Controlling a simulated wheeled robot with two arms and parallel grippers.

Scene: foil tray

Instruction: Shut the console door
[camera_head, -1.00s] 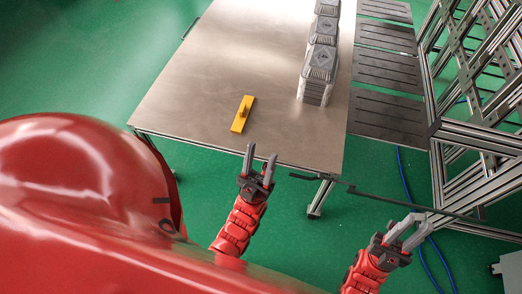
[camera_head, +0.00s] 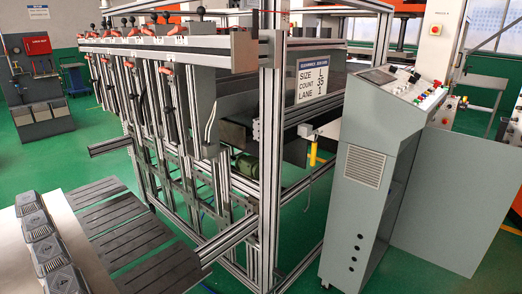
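The grey console (camera_head: 362,185) stands upright at the right, with a sloped control panel (camera_head: 396,85) of buttons on top and a vent grille on its side. A flat grey door panel (camera_head: 447,200) stands out to the right from the console's lower body and looks swung open. Neither of my grippers shows in the head view.
A large aluminium-frame machine (camera_head: 268,150) with a sign (camera_head: 312,80) fills the middle, left of the console. Dark slatted plates (camera_head: 130,225) and a table with stacked foil trays (camera_head: 45,245) are at the lower left. Green floor (camera_head: 305,235) shows between machine and console.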

